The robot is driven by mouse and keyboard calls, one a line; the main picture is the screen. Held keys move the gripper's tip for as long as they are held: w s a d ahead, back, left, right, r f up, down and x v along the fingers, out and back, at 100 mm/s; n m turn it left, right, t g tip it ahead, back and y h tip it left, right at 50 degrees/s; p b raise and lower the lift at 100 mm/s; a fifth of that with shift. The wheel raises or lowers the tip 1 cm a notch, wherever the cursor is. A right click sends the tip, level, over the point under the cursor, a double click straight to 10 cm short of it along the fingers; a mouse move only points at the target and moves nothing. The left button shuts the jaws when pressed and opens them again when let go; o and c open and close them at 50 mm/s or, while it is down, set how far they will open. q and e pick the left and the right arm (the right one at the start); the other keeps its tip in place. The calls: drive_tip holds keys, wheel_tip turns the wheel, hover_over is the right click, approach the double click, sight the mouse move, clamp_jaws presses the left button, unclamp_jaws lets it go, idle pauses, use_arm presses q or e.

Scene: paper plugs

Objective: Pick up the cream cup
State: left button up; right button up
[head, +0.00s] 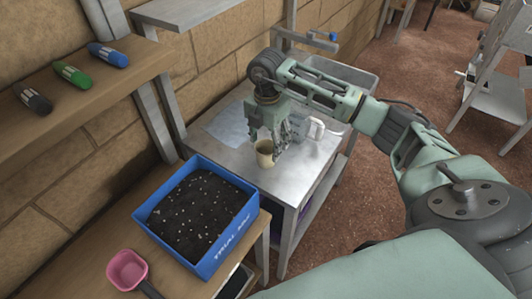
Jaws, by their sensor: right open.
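The cream cup (265,154) stands upright on the grey metal table near its front left part. My right gripper (270,138) is directly above and around the cup's upper part, pointing down. Its fingers are open, and part of the cup's rim is hidden behind them. I cannot tell whether a finger touches the cup. My left gripper is not in view.
A light-coloured jug (312,127) stands just right of the gripper on the metal table (290,183). A blue tray (223,252) of dark soil is at the front left. A pink scoop (127,270) lies on the wooden bench. The table's front right is clear.

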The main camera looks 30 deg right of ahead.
sight(265, 148)
drive_tip(key=f, duration=0.2)
drive_tip(key=shift+w+a+f+p, duration=0.15)
drive_tip(key=shift+w+f+p, duration=0.15)
drive_tip(key=shift+p, duration=0.05)
drive_tip(key=shift+w+f, duration=0.1)
drive_tip(key=shift+f, duration=0.4)
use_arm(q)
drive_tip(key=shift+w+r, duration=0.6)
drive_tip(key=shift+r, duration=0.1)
use_arm(e)
drive_tip(key=c, duration=1.2)
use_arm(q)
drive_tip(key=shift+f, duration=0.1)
